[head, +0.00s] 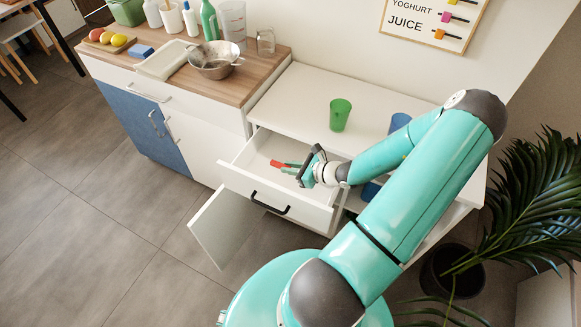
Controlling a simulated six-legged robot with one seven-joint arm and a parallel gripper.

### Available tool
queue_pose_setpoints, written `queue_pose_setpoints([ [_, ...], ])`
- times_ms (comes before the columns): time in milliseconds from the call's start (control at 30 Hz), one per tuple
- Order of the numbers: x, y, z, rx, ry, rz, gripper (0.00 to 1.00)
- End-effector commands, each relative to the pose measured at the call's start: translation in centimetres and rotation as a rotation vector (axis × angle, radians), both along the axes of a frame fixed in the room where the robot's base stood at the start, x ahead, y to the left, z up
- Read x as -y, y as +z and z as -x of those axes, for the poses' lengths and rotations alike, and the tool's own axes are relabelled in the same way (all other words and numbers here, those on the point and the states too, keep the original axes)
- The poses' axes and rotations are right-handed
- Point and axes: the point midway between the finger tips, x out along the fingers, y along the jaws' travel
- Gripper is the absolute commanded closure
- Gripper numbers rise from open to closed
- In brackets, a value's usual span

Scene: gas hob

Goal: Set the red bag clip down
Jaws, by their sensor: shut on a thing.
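The red bag clip (275,163) shows as a small red piece at the tips of my gripper (286,166). My gripper is shut on it, over the open drawer (248,157) of the white cabinet. The fingers point left in the head view. Part of the clip is hidden by the fingers. I cannot tell whether the clip touches the drawer floor or hangs above it.
A green cup (340,114) stands on the white cabinet top (300,95), close behind my gripper. A blue cup (400,121) is partly hidden by my arm. A cabinet door (226,228) hangs open below the drawer. A potted plant (455,270) stands at right.

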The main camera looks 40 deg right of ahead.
Motion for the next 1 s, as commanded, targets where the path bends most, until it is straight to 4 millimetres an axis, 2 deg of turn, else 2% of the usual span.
queue_pose_setpoints([
  [533,0.0,-1.2,0.0,0.001,0.000,0.001,1.00],
  [567,0.0,-1.2,0.0,0.001,0.000,0.001,0.81],
  [667,0.0,-1.2,0.0,0.000,0.000,0.000,0.63],
  [1000,0.0,-0.9,0.0,0.000,-0.001,0.001,0.63],
])
